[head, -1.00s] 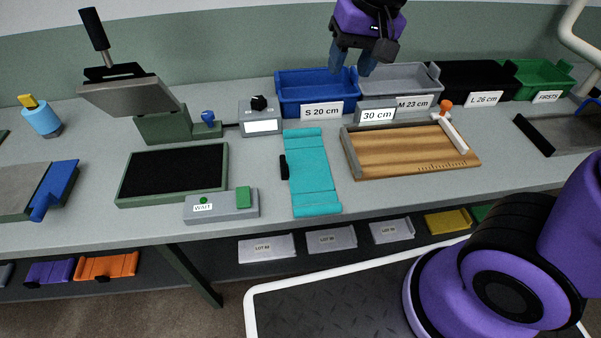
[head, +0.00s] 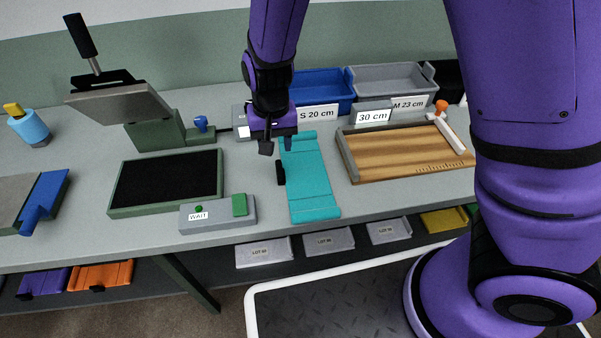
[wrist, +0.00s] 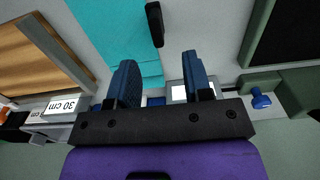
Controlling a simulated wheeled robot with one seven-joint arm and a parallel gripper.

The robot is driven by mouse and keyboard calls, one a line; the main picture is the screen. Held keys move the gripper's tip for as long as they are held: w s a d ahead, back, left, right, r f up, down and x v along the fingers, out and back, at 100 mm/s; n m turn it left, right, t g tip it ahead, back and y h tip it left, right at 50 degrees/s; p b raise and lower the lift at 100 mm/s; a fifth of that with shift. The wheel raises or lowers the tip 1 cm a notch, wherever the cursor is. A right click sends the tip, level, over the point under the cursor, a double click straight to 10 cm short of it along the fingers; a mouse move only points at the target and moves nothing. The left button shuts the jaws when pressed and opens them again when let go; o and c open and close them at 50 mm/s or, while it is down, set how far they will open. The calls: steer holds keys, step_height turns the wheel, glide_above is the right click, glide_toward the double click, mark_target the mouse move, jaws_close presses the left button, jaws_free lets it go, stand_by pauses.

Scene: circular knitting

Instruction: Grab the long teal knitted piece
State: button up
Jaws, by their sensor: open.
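The long teal knitted piece (head: 312,182) lies flat on the bench, running from near the blue bin toward the front edge. A small black tab or clip (head: 280,173) sits at its left edge. My gripper (head: 275,148) is above the far end of the piece, at its left side, open and empty. In the wrist view the two blue fingers (wrist: 161,85) are apart, with the teal piece (wrist: 112,32) beyond them, mostly to the left, and the black tab (wrist: 154,22) between them and farther out. The fingers appear clear of the cloth.
Left of the piece are a WAIT box (head: 218,213) and a press with a black pad (head: 166,180). Right of it is a wooden measuring board (head: 405,152) with a 30 cm sign (head: 373,116). Blue (head: 325,90) and grey (head: 392,84) bins stand behind. Bare bench lies around the piece.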

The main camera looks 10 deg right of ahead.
mark_target(279, 165)
steer(key=f, duration=0.8)
steer(key=shift+d, duration=0.25)
jaws_close()
